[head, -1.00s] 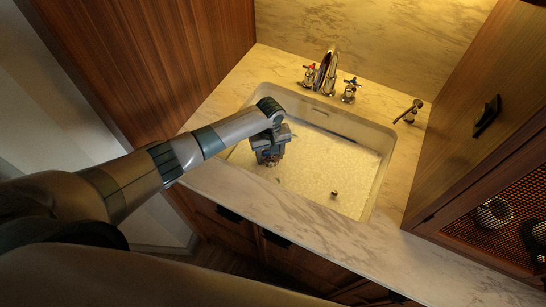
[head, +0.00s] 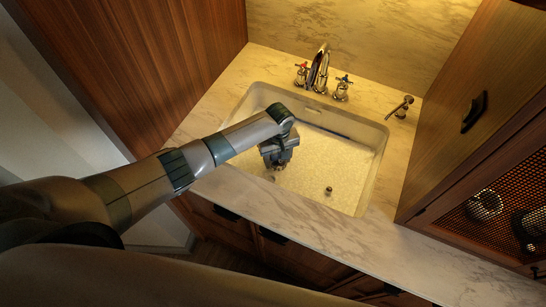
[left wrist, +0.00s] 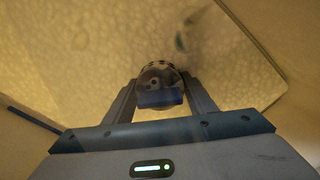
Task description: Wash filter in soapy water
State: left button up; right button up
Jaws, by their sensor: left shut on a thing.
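The sink (head: 372,178) is a pale basin set in a marble counter. Foamy, soapy water (head: 318,165) covers its inside. My left gripper (head: 280,160) is over the left part of the sink, pointing down, close to the foam. It is shut on a small, round, metallic-looking filter (left wrist: 158,76), which shows between the two fingers in the left wrist view, with foam behind it. In the head view the filter is mostly hidden by the gripper. I cannot tell whether it touches the water. My right gripper is not in view.
A chrome faucet (head: 319,70) with two handles stands behind the sink, and a small spout (head: 402,107) is at its right. A small dark round thing (head: 328,190) shows in the foam. Wooden cabinets (head: 470,120) flank the counter.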

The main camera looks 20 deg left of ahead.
aim_at(278, 154)
pick_arm(q)
jog(key=shift+r, duration=0.1)
dwell(0.3)
jog(key=shift+d+r, duration=0.1)
jog(key=shift+r, duration=1.35)
notch_tip(278, 154, up, 19)
jog(key=shift+s+f, duration=0.1)
dwell(1.5)
